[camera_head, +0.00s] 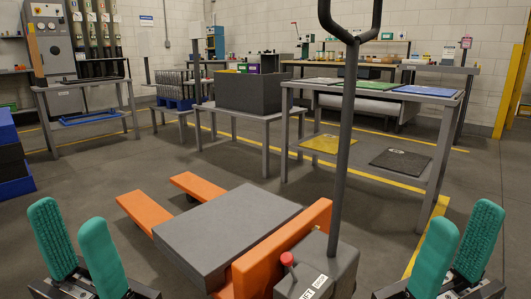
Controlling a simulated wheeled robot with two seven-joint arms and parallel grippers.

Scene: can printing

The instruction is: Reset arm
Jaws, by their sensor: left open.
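My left gripper (72,232) is at the lower left of the head view. Its two green ribbed fingers point up and stand apart, with nothing between them. My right gripper (461,232) is at the lower right, in a near mirror pose. Its two green fingers are also apart and empty. Both grippers are raised at the near edge of the view, one on each side of an orange pallet jack. Neither is seen touching anything. My arms behind the grippers are mostly cut off by the bottom edge.
The orange pallet jack (262,262) with a grey slab (228,226) and a tall dark handle (346,130) stands close in front. Behind are a table with a dark bin (248,92), a shelf table with coloured mats (426,91), and a machine (52,45).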

